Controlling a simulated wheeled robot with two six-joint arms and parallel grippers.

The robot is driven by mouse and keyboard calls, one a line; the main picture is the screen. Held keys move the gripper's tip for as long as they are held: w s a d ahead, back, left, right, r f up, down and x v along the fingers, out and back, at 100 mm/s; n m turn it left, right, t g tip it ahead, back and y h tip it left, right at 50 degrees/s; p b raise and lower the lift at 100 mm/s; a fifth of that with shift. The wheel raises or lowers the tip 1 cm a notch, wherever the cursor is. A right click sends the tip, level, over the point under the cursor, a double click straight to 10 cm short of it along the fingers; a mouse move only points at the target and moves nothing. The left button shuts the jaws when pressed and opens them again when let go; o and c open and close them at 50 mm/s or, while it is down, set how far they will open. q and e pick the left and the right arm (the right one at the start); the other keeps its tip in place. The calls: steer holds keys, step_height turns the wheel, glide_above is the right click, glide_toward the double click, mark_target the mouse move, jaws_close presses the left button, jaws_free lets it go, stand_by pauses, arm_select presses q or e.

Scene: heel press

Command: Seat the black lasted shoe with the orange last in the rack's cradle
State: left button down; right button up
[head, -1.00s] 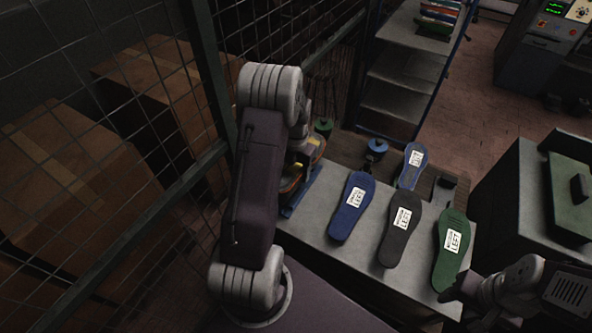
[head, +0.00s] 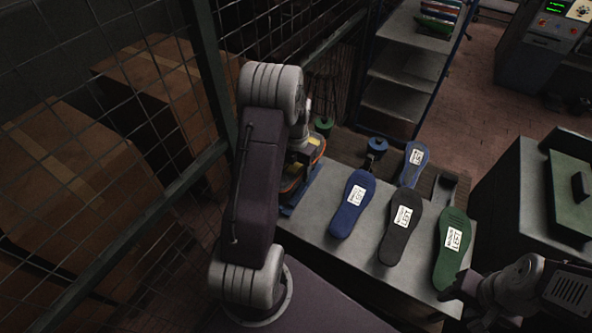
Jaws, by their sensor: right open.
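An orange part (head: 318,148), seemingly the orange last, shows behind my left arm at the left end of the grey bench. The black shoe on it cannot be made out. My left gripper is mostly hidden behind its own arm beside the orange part, so its jaws and any hold cannot be seen. A blue strip (head: 287,210) shows below the orange part; I cannot tell whether it belongs to the rack's cradle. My right gripper (head: 452,290) is open at the lower right, close to the green insole and apart from the orange part.
Blue (head: 351,203), black (head: 401,227) and green (head: 454,248) insoles with white labels lie on the bench (head: 320,220). A smaller blue insole (head: 413,165) lies behind. Wire fencing (head: 150,110) borders the left. A shelf unit (head: 410,65) stands behind.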

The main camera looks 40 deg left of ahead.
arm_select(q)
steer(key=shift+f, duration=0.15)
steer(key=shift+c, duration=2.2)
jaws_free()
steer(key=shift+r+b, duration=0.3)
steer(key=shift+r, duration=0.05)
step_height(320, 180, up, 8)
steer(key=shift+r+b, duration=0.2)
steer(key=shift+b, duration=0.55)
steer(key=shift+s, duration=0.1)
